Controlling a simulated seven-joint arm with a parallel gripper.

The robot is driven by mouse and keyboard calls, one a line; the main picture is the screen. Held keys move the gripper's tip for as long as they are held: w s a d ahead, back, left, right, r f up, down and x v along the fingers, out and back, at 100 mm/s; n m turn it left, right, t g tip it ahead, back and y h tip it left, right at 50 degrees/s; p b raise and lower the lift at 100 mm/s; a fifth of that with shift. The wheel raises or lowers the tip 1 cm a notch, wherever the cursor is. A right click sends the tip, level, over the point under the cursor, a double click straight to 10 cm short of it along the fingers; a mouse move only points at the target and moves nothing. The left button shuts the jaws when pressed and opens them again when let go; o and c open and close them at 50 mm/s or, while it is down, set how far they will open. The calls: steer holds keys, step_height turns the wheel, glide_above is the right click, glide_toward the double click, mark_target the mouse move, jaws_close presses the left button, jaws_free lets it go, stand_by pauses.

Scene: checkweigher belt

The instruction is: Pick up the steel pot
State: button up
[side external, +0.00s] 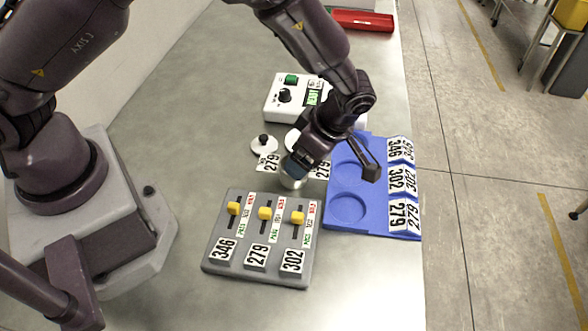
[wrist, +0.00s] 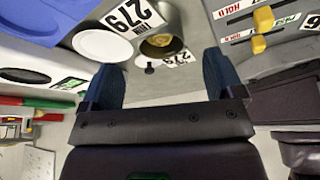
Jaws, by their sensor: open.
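The steel pot (side external: 293,181) stands on the grey table between the slider panel and the white discs, partly hidden behind my gripper in the side view. In the wrist view the steel pot (wrist: 163,46) shows as a round metal vessel with a dark opening and something yellowish inside. It lies beyond and between the fingers. My gripper (side external: 297,165) is low over the pot, tilted. In the wrist view my gripper (wrist: 163,75) has its two blue fingers apart with nothing held between them. Whether a finger touches the pot I cannot tell.
A blue tray (side external: 347,228) with round recesses and number labels lies to the right. A grey panel (side external: 240,268) with three yellow sliders is in front. A white control box (side external: 280,104) and a white knobbed lid (side external: 263,148) are behind. A red box (side external: 362,20) is far back.

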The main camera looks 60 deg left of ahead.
steer(key=shift+x, duration=3.5)
steer(key=c, duration=1)
